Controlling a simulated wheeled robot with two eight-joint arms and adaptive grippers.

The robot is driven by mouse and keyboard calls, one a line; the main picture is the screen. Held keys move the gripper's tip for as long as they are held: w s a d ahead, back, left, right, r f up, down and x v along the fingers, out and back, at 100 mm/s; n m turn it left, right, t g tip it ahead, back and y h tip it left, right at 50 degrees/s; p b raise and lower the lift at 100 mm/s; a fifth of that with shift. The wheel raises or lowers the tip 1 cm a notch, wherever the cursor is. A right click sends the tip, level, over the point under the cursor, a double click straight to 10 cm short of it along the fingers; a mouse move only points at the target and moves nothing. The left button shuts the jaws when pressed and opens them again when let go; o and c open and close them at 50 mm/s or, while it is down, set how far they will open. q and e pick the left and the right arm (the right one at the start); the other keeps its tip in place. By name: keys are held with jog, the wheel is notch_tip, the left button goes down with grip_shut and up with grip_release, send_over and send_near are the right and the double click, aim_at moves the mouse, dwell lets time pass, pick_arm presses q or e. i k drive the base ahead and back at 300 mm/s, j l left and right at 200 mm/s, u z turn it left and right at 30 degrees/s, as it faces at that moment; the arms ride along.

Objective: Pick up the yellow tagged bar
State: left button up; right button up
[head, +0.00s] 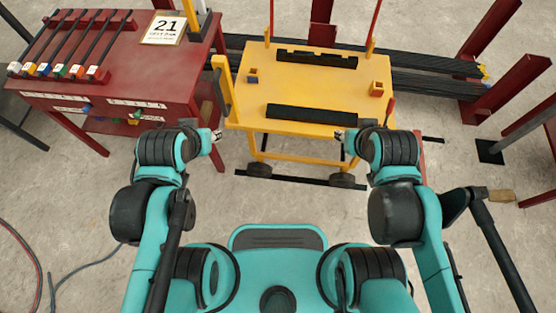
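Several dark bars lie side by side on the red table (130,75) at the upper left, with small coloured tags at their near ends. The yellow tag (28,71) appears to be the second from the left, between a white and a blue one, but it is small and hard to tell from the orange. My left gripper (216,138) is to the right of the red table's front, away from the bars. My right gripper (340,135) is by the front edge of the yellow cart. Both look empty; their fingers are too small to read.
A yellow cart (270,90) with two black slotted rests stands ahead, beside the red table. Long dark bars (430,80) and red posts (500,90) are at the right. Hoses lie on the floor at left.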

aim_at(29, 68)
jog(key=k+j+z, duration=0.25)
jog(key=i+j+u, duration=0.1)
jog(key=u, duration=1.65)
jog(key=i+j+z, duration=0.1)
jog(key=i+j, duration=0.25)
jog(key=i+j+z, duration=0.1)
jog(key=i+j, duration=0.65)
jog(key=i+j+z, duration=0.15)
jog(key=i+j, duration=0.2)
jog(key=i+j+z, duration=0.1)
jog(key=i+j, duration=0.25)
jog(key=j, duration=0.15)
jog(key=i+j+z, duration=0.1)
jog(key=i+j, duration=0.2)
jog(key=j, duration=0.15)
jog(key=i+j, duration=0.3)
jog(key=j, duration=0.2)
jog(key=i+j+z, duration=0.15)
jog(key=i+j, duration=0.15)
jog(key=j, duration=0.2)
